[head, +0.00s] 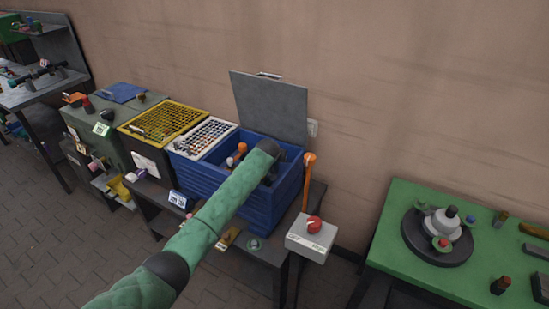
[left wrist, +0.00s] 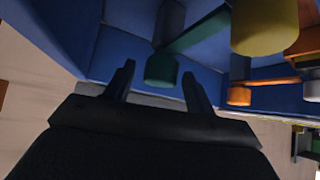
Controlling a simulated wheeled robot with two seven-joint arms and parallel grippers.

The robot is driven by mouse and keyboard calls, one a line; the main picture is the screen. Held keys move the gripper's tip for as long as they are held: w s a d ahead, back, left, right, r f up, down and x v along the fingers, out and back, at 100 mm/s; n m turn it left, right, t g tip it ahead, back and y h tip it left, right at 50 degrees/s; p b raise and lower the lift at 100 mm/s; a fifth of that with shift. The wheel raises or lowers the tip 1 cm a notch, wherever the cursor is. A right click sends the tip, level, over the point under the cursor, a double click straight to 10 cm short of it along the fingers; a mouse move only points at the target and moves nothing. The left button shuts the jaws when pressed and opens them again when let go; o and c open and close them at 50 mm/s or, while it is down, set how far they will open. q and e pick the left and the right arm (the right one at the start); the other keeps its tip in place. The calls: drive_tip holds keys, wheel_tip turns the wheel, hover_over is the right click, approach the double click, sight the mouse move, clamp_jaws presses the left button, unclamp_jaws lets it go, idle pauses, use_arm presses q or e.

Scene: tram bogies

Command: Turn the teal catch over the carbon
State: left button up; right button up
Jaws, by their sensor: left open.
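The teal catch (left wrist: 162,70) shows in the left wrist view as a round teal knob with a flat teal arm running up to the right, inside a blue box. My left gripper (left wrist: 158,74) is open. The knob appears between its two fingertips, with a gap on each side; I cannot tell how deep it sits between them. In the head view my green-sleeved left arm reaches into the blue box (head: 237,200) and hides the catch. A dark grey piece (left wrist: 169,20) stands behind the teal arm; I cannot tell whether it is the carbon. My right gripper is not in view.
A yellow cylinder (left wrist: 264,28) and an orange knob (left wrist: 239,95) are close to the right of my left gripper. The box's grey lid (head: 270,105) stands open behind. An orange lever (head: 308,175) and a grey switch box (head: 312,240) with a red knob are to the right.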

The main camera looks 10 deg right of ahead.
use_arm(q)
drive_tip(key=shift+s+r, duration=0.1)
drive_tip(key=shift+s, duration=0.05)
drive_tip(key=shift+s+a+r+b, duration=0.15)
drive_tip(key=shift+s+r+b, duration=0.1)
drive_tip(key=shift+b, duration=0.05)
drive_tip(key=b+v, duration=0.2)
drive_tip(key=v, duration=0.4)
drive_tip(key=shift+r, duration=0.2)
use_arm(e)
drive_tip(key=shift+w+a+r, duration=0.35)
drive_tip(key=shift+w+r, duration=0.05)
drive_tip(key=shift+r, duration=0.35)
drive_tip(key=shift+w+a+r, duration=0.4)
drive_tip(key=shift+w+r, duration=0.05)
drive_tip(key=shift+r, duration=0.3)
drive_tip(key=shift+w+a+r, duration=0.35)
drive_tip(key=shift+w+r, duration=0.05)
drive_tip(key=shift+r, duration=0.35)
use_arm(q)
drive_tip(key=shift+s+a+f, duration=0.1)
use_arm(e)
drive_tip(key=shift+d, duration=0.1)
